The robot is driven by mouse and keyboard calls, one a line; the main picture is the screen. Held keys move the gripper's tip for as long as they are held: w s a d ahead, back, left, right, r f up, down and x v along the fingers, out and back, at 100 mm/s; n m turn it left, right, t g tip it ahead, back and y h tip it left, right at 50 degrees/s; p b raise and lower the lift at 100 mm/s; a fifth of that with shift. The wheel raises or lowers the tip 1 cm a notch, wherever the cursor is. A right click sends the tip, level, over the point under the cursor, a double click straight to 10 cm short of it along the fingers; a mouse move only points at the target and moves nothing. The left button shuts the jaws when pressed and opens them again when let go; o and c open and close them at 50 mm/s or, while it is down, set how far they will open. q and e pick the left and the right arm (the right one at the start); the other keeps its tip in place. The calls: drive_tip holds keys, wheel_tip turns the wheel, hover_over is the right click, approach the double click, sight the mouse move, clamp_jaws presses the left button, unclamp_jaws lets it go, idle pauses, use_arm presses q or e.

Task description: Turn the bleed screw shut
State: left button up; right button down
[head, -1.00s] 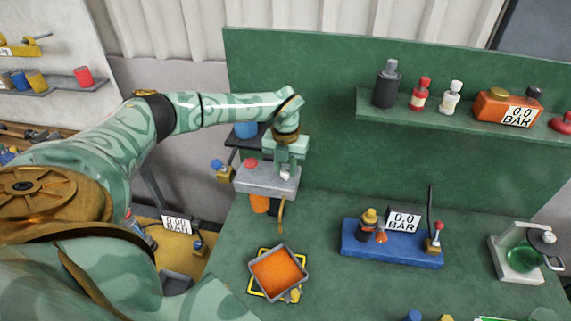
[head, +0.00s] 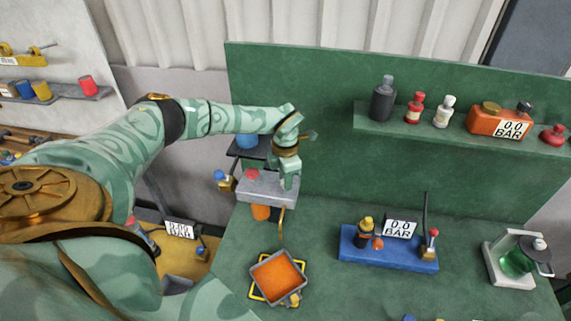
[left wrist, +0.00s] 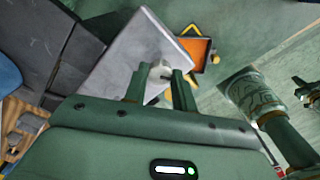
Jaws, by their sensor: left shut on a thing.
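A grey block (head: 262,188) with a red cap (head: 251,174) on top stands at the back left of the green bench. My left gripper (head: 290,184) points down at the block's right end. In the left wrist view its two fingers (left wrist: 162,88) are on either side of a small pale bleed screw (left wrist: 160,73), and they are shut on it. The screw is mostly hidden by the fingers in the head view.
A brass-coloured tube (head: 282,222) hangs from the block above a grey tray (head: 254,284) of orange liquid on a yellow-edged square. A blue base (head: 390,256) with a 0.0 BAR sign stands to the right. A shelf (head: 450,140) holds bottles. The bench between is clear.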

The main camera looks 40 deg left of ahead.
use_arm(q)
drive_tip(key=m, duration=0.3)
drive_tip(key=shift+w+r+p, duration=0.1)
drive_tip(key=shift+r+p, duration=0.05)
drive_tip(key=shift+p, duration=0.2)
drive_tip(key=shift+m, duration=1.7)
drive_tip(key=o, duration=1)
wheel_tip(320, 180, up, 16)
drive_tip(key=shift+r+b, duration=0.1)
drive_tip(key=shift+b, duration=0.75)
